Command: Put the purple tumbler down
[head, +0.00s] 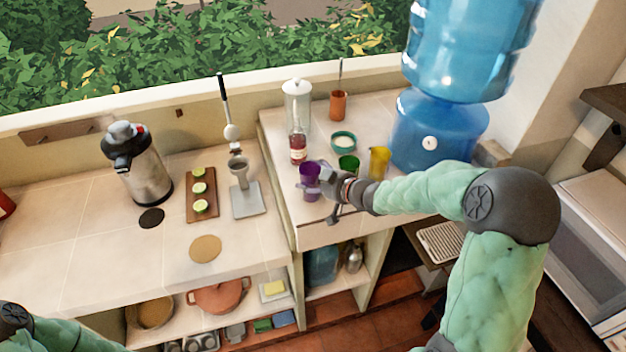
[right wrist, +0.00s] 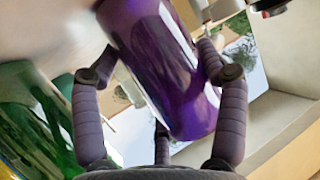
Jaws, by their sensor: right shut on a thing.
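The purple tumbler (head: 310,176) is near the front edge of the right-hand counter in the head view. My right gripper (head: 322,184) is shut on it from the right side. In the right wrist view the tumbler (right wrist: 168,65) fills the middle, between the fingers of my right gripper (right wrist: 158,80). I cannot tell whether the tumbler's base touches the counter. My left arm shows only at the bottom left corner of the head view, and its gripper is out of view.
A green tumbler (head: 348,165) and a yellow pitcher (head: 379,162) stand close to the right gripper. A red bottle (head: 298,147), a teal bowl (head: 343,142) and a blue water dispenser (head: 440,130) stand behind. The front edge of the counter (head: 325,232) is near.

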